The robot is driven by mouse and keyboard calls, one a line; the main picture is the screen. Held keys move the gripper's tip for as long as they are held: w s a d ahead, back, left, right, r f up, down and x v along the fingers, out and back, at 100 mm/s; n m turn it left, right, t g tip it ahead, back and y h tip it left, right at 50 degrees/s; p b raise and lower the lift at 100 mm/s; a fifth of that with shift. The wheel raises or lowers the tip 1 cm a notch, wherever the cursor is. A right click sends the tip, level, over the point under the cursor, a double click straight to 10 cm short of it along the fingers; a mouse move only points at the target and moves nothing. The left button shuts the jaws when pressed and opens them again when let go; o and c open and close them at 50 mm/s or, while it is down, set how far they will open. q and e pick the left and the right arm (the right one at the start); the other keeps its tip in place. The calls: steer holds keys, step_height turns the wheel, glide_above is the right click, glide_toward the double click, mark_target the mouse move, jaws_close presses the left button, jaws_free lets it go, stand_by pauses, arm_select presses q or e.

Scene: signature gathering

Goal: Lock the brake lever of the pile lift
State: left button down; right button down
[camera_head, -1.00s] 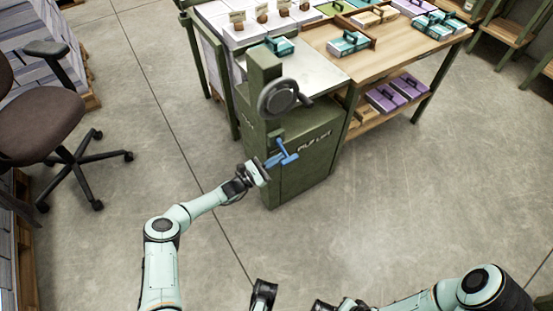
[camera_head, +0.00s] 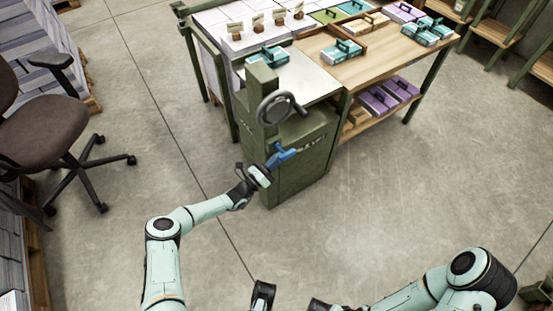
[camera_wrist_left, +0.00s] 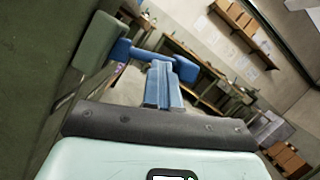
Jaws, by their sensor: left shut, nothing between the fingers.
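The pile lift (camera_head: 300,165) is a green cabinet with a post and a dark handwheel, at the front corner of the table. Its blue brake lever (camera_head: 286,154) sticks out from the near side, below the handwheel. In the left wrist view the lever (camera_wrist_left: 186,69) runs right from a green block to a wider blue end. My left gripper (camera_head: 270,168) is shut and empty, right at the lever; its blue fingers (camera_wrist_left: 163,80) overlap the lever end in that view. I cannot tell whether they touch. My right arm (camera_head: 410,298) is at the bottom; its fingers do not show.
A wooden-topped table (camera_head: 385,58) with boxes and trays stands behind the lift, purple boxes (camera_head: 388,97) on its lower shelf. An office chair (camera_head: 45,125) is at the left. The floor right of the lift is clear.

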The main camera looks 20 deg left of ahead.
arm_select(q)
steer(key=shift+r+n, duration=0.25)
steer(key=shift+n, duration=0.15)
steer(key=shift+d, duration=0.1)
steer(key=d+f+b+v, duration=0.1)
steer(key=f+v, duration=0.1)
steer(key=v, duration=1.1)
steer(key=shift+w+f, duration=0.15)
steer(key=shift+f, duration=0.25)
